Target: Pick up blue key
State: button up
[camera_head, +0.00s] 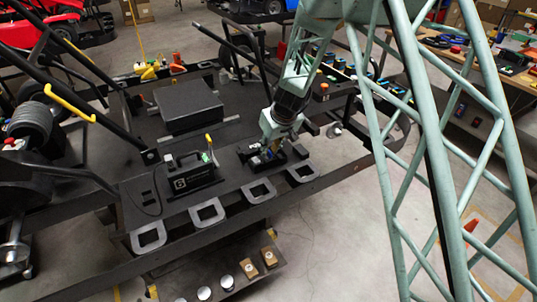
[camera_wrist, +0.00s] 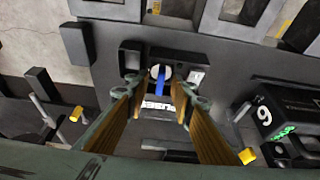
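The blue key (camera_wrist: 160,82) stands in a round white lock face on a small black box (camera_wrist: 130,58) in the wrist view. My gripper (camera_wrist: 159,88) is open, with one tan-padded finger on each side of the key. Gaps show between the key and both fingers, and the fingers appear empty. In the head view my gripper (camera_head: 271,150) points down over the black box (camera_head: 295,152) on the dark bench. The key is too small and covered to make out clearly there. A white printed label (camera_wrist: 158,103) shows between the fingers.
A black device with a carry handle (camera_head: 194,178) stands left of the box; it is close on the right in the wrist view (camera_wrist: 285,112). Grey square handles (camera_head: 207,213) line the bench's front edge. A large dark block (camera_head: 188,105) lies behind.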

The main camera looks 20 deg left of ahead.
aim_at(269, 151)
grip_shut()
jog(key=shift+r, duration=0.2)
dwell(0.3)
jog(key=shift+r+p, duration=0.35)
jog(key=shift+r, duration=1.25)
jog(key=shift+s+d+b, duration=0.4)
jog(key=shift+s, duration=0.35)
jog(key=s+d+r+b, duration=0.1)
jog(key=s+d+b, duration=0.5)
jog(key=s, duration=0.6)
jog(key=shift+s+d+r, duration=0.25)
jog(key=shift+s+d, duration=0.1)
